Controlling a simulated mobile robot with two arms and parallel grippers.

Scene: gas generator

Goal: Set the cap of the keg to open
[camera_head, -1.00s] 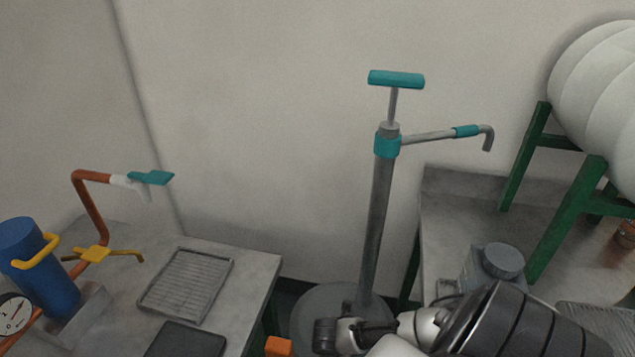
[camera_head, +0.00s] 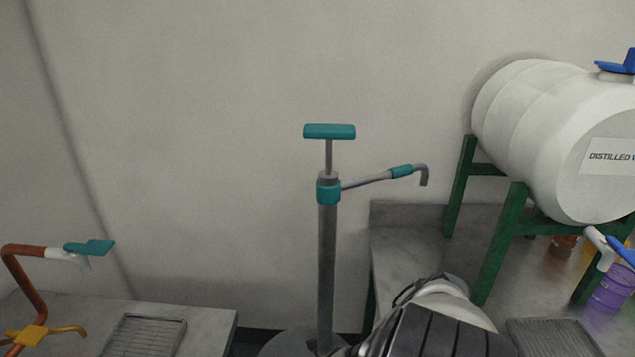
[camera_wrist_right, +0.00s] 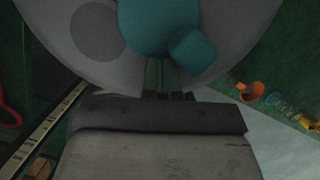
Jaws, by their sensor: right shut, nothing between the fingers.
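The white keg (camera_head: 560,135) lies on its side on a green stand at the right of the head view, its label reading "DISTILLED W" before the picture edge cuts it off. Its blue cap (camera_head: 617,68) sits on top at the right edge and is partly cut off. My right arm enters at the bottom middle of the head view, with its gripper out of sight there. In the wrist view my right gripper (camera_wrist_right: 165,95) is shut and empty, in front of a grey round surface with teal parts. My left gripper is not in view.
A grey pump (camera_head: 327,260) with a teal handle stands left of the keg, its spout pointing right. A blue-handled tap (camera_head: 606,250) is below the keg. A purple container (camera_head: 612,290) stands under it. A rack (camera_head: 145,336) lies on the left bench.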

